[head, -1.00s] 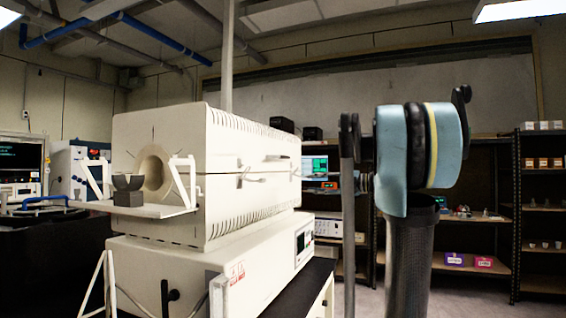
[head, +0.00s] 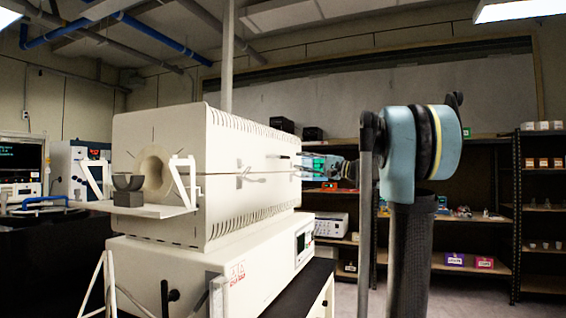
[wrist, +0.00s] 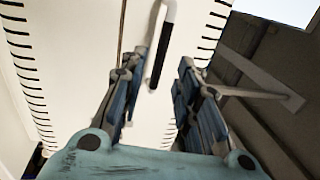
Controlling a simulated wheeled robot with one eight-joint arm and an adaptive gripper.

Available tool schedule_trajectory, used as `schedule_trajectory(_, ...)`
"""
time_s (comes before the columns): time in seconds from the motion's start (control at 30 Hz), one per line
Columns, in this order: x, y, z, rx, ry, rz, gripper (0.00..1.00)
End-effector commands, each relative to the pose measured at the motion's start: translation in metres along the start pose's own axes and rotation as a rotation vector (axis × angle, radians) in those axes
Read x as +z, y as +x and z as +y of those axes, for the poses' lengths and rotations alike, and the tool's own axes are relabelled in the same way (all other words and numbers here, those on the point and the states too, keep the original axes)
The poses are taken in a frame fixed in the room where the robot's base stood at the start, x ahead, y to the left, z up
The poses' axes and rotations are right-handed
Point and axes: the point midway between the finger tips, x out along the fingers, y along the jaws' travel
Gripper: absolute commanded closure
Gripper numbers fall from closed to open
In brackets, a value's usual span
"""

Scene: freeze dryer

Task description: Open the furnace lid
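The cream tube furnace (head: 205,180) stands left of centre in the head view, its round opening facing front left. Its upper half, the lid (head: 215,140), rests shut on the lower half along a level seam. A dark handle (head: 283,156) sits on the lid's right side; it also shows in the wrist view as a black grip on a pale mount (wrist: 158,62). My gripper (wrist: 161,62) is open, and the handle appears between its fingertips in that view. I cannot tell whether they touch it. My gripper is small beside the furnace's right end in the head view.
A pale control base (head: 215,270) is below the furnace. Shelving with bins (head: 455,259) stands behind right. Clear floor shows at lower right.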

Motion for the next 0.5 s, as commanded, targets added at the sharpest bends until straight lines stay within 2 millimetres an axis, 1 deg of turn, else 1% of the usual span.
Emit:
schedule_trajectory(0.03,0.001,0.009,0.0,0.0,0.001,-0.004,0.7)
schedule_trajectory(0.3,0.001,0.051,0.0,0.0,0.0,-0.003,0.7)
schedule_trajectory(0.5,0.0,0.075,0.0,0.0,0.0,-0.002,0.7)
